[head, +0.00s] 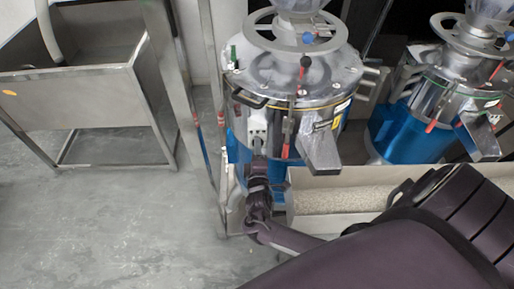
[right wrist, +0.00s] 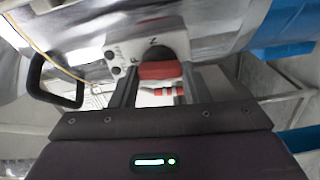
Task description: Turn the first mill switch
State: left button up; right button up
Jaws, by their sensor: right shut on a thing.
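The first mill (head: 300,95) is a silver drum on a blue base, in the middle of the head view. Its pale switch panel (head: 256,127) is on the front left side, just above my right gripper (head: 257,152). In the right wrist view, the switch (right wrist: 158,70) is a red knob on a dark round mount. The two dark fingers of my right gripper (right wrist: 158,84) stand on either side of the red knob, shut on it. In the head view the knob is hidden by the gripper. My left gripper is not in view.
A second mill (head: 440,95) stands at the right. A long trough (head: 345,182) of pale grains lies below the mills, close to my right arm. A steel sink (head: 75,90) is at the left. The grey floor (head: 120,220) at lower left is clear.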

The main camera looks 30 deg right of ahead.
jog(key=shift+n, duration=0.6)
jog(key=o, duration=1)
jog(key=v, duration=0.7)
jog(key=shift+s+a, duration=0.25)
jog(key=shift+s, duration=0.1)
